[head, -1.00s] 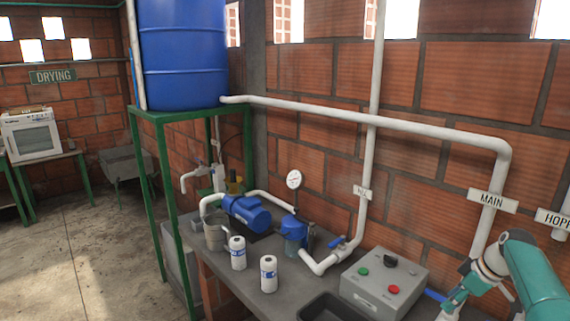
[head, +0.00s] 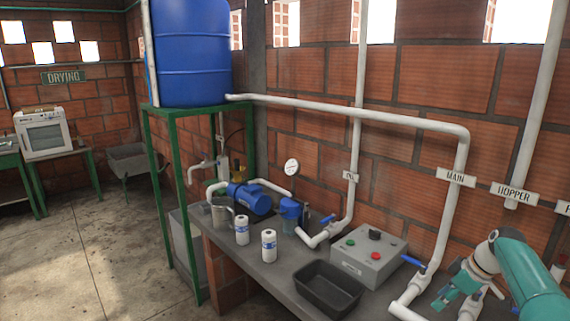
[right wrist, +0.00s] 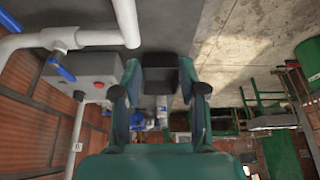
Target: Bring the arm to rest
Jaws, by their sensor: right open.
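My right arm comes in from the lower right of the head view. Its teal right gripper (head: 446,296) is open and empty in front of the white main pipe (head: 459,185), above the right end of the counter. Whether it touches the pipework behind it I cannot tell. In the right wrist view the two fingers of the right gripper (right wrist: 159,84) stand apart, with a black tray (right wrist: 158,73) seen beyond and between them. My left gripper is not in view.
On the counter (head: 265,272) stand a grey control box (head: 355,268), a black tray (head: 327,290), two white bottles (head: 269,246) and a blue pump (head: 249,198). Blue-handled valves (head: 413,261) and white pipes are close to the gripper. Open floor (head: 75,250) lies at left.

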